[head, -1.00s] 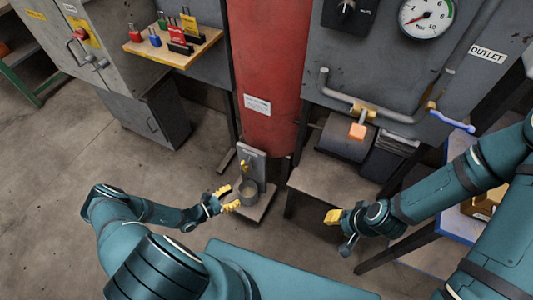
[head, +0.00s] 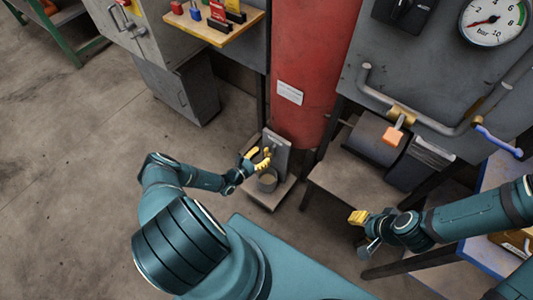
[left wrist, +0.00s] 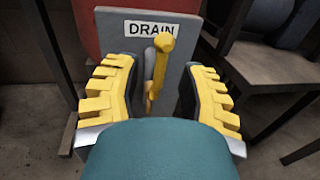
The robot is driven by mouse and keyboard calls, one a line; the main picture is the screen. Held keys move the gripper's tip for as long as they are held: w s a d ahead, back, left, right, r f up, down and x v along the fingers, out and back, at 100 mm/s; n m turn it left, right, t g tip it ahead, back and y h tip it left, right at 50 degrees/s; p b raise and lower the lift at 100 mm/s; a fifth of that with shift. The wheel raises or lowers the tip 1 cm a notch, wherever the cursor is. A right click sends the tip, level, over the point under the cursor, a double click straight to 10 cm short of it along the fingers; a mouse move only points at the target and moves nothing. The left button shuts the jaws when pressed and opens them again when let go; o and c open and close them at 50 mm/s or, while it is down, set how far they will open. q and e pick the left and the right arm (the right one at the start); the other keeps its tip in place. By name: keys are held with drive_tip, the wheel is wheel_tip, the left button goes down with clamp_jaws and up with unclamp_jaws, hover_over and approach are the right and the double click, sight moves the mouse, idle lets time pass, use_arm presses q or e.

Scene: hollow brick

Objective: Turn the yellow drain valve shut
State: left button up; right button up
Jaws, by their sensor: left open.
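The yellow drain valve (left wrist: 162,60) stands on a grey plate marked DRAIN (left wrist: 199,65) in the left wrist view. Its handle runs up and down, with a rounded knob at the top. My left gripper (left wrist: 158,90) is open, with a yellow-padded finger on each side of the valve; I see a gap on both sides and no contact. In the head view the left gripper (head: 257,158) is at the grey plate (head: 276,150) and partly hides the valve. My right gripper (head: 358,226) is apart from the drain; whether its fingers are open is unclear.
A grey pot (head: 267,181) stands below the valve on a low base (head: 268,198). The red tank (head: 312,95) rises behind it. A grey table (head: 352,180) stands to the right. The floor (head: 85,165) at left is clear.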

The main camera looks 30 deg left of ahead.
use_arm(q)
drive_tip(key=shift+x, duration=1.3)
use_arm(e)
drive_tip(key=shift+w+f, duration=0.1)
drive_tip(key=shift+f, duration=0.1)
use_arm(q)
clamp_jaws()
